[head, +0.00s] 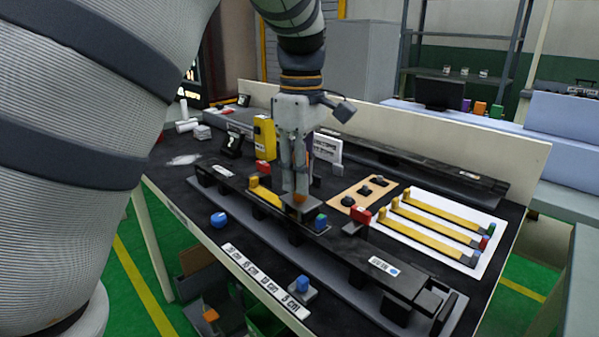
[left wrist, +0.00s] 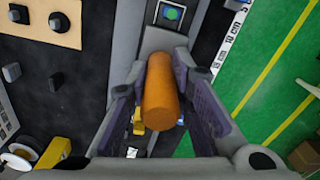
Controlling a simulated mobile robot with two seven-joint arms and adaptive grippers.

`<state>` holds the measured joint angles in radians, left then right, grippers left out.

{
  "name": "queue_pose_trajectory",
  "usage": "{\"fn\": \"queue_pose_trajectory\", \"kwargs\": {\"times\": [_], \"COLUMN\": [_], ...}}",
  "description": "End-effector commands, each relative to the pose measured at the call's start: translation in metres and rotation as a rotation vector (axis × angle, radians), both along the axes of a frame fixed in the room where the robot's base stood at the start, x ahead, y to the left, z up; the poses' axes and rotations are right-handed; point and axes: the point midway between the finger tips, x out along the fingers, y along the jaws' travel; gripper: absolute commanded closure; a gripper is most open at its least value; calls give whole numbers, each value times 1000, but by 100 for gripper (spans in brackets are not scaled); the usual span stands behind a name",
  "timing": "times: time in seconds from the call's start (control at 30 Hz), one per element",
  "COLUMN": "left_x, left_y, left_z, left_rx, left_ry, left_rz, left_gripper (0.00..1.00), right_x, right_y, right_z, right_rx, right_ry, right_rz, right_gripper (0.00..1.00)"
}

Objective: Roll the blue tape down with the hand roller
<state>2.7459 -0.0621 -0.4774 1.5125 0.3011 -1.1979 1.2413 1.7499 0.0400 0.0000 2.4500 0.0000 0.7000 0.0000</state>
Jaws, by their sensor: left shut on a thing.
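My left gripper (head: 298,192) is over the long dark trim bar (head: 385,262) and shut on an upright orange-handled tool, likely the hand roller (left wrist: 163,92). Its lower end is hidden in the left wrist view. A yellow strip (head: 264,196) lies on the bar just left of the gripper. A small green and blue piece (head: 320,222) sits on the bar just right of it and also shows in the left wrist view (left wrist: 172,13). I cannot tell which strip is the blue tape, or whether the roller touches it. My right gripper is not in view.
A white sheet (head: 440,212) at the right holds yellow strips with coloured ends. A tan board (head: 363,188) with dark knobs lies behind the bar. A blue round object (head: 218,219) and a blue block (head: 302,284) are in front. A yellow box (head: 264,137) stands behind.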

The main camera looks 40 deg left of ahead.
Motion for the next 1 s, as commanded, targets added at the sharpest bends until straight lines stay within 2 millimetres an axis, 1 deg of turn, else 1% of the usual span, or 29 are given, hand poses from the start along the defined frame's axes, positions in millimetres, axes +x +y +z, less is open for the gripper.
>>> {"fn": "queue_pose_trajectory", "kwargs": {"times": [0.03, 0.3, 1.0], "left_x": [0, 0, 3], "left_y": [-1, 1, 33], "left_z": [-6, -5, -6], "left_rx": [-3, -3, -4], "left_ry": [12, 12, 12], "left_rz": [0, 1, 2], "left_gripper": [100, 100, 100], "right_x": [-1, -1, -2], "right_y": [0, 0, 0], "right_z": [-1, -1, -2], "right_rx": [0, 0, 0], "right_ry": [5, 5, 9], "right_rz": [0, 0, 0], "right_gripper": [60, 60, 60]}}
